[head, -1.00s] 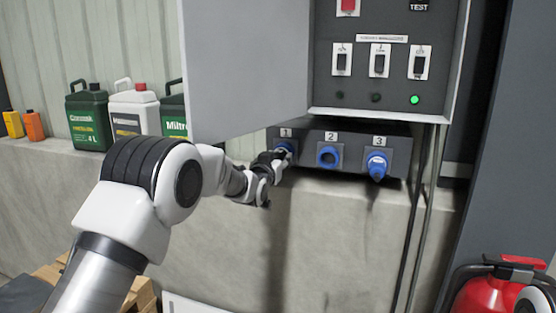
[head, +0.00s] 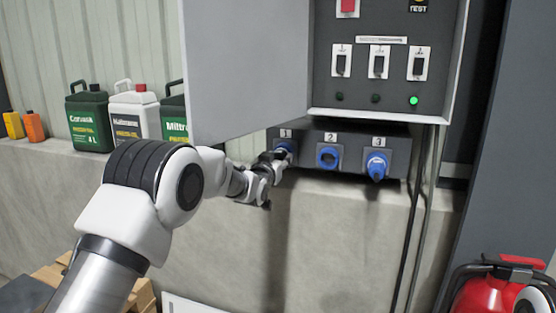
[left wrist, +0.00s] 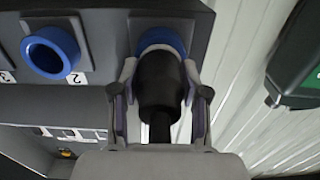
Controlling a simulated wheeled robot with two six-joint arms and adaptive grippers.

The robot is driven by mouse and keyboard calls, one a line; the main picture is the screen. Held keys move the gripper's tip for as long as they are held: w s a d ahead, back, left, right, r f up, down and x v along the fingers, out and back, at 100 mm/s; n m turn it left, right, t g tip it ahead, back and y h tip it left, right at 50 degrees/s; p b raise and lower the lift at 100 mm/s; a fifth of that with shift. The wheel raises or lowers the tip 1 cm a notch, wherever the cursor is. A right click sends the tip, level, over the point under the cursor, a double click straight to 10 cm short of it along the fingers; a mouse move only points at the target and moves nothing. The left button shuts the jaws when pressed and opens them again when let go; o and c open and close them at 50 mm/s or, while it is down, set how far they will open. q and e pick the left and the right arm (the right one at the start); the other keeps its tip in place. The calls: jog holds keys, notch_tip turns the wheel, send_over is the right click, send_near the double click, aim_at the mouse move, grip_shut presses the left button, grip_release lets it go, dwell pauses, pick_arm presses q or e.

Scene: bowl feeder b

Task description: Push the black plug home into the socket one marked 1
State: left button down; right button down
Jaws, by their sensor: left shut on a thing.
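The black plug (left wrist: 160,82) shows in the left wrist view, between the two fingers of my left gripper (left wrist: 160,100). My left gripper is shut on it. The plug's front end is at the blue ring of socket one (left wrist: 160,38), in line with it; how deep it sits is hidden. In the head view my left gripper (head: 275,163) is at socket one (head: 284,148), below the label 1, and covers most of the plug. My right gripper is not in view.
Socket two (head: 328,157) is an open blue ring. Socket three (head: 377,166) has a blue part sticking out. An open grey cabinet door (head: 248,65) hangs above my left forearm. Several canisters (head: 90,118) stand on the ledge at left. A red extinguisher (head: 485,295) is at lower right.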

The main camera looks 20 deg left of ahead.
pick_arm(q)
jog(key=shift+r, duration=0.15)
jog(key=c, duration=0.7)
grip_release()
jog(key=shift+o, duration=1)
jog(key=shift+w, duration=0.1)
jog(key=shift+w+f, duration=0.1)
jog(key=shift+f, duration=0.1)
